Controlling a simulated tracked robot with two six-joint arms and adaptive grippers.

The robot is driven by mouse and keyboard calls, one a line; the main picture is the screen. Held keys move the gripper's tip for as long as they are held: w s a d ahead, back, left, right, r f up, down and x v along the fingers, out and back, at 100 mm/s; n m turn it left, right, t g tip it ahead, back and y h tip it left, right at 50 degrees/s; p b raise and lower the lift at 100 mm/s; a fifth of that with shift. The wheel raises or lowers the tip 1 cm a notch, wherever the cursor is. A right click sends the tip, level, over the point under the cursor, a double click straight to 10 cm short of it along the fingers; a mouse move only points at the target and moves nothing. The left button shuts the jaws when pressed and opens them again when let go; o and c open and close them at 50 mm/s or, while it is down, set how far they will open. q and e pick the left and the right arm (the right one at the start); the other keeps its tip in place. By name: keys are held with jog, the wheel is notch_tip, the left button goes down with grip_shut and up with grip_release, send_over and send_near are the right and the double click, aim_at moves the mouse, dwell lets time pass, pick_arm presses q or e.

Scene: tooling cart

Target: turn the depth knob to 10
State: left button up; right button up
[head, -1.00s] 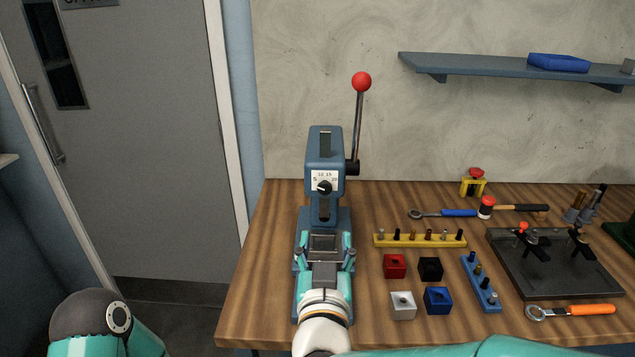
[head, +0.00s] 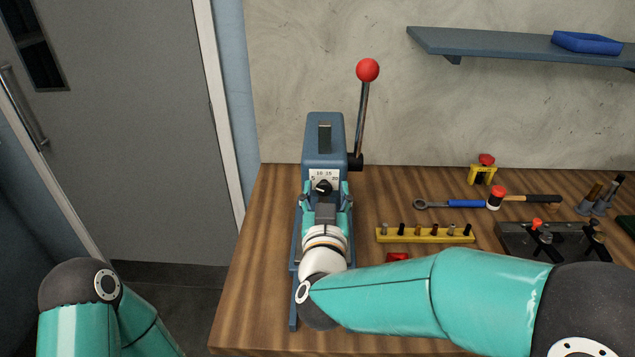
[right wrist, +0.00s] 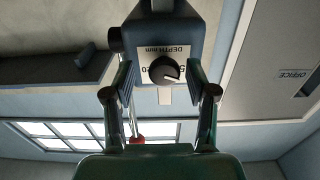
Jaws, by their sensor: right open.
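The depth knob (head: 323,186) is a small black knob on a white dial plate (head: 318,173) on the front of the blue press (head: 324,140). In the right wrist view the knob (right wrist: 164,70) appears upside down under the "DEPTH mm" label. Its light pointer mark seems to point toward the lower right there, near the 5 side; the exact reading is too small to tell. My right gripper (head: 325,192) is open in front of the dial. In the right wrist view its fingers (right wrist: 161,78) stand either side of the knob, apart from it. My left gripper is out of view.
A red-ball lever (head: 367,71) rises at the press's right side. A yellow rack (head: 426,238) of small pins, a blue-handled wrench (head: 465,203) and a dark fixture (head: 520,240) lie to the right. My right forearm covers the bench front. The bench behind the yellow rack has free room.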

jog(key=shift+w, duration=0.15)
jog(key=shift+a, duration=0.15)
jog(key=shift+c, duration=0.4)
grip_shut()
jog(key=shift+f+m+b, duration=0.1)
jog(key=shift+m+b, duration=0.4)
jog(key=shift+b, duration=0.35)
jog(key=m+b, duration=0.4)
jog(key=b, duration=0.2)
jog(key=shift+f, duration=0.15)
jog(key=shift+m+b, duration=1.55)
jog(key=shift+m, duration=0.35)
jog(key=shift+r, duration=0.2)
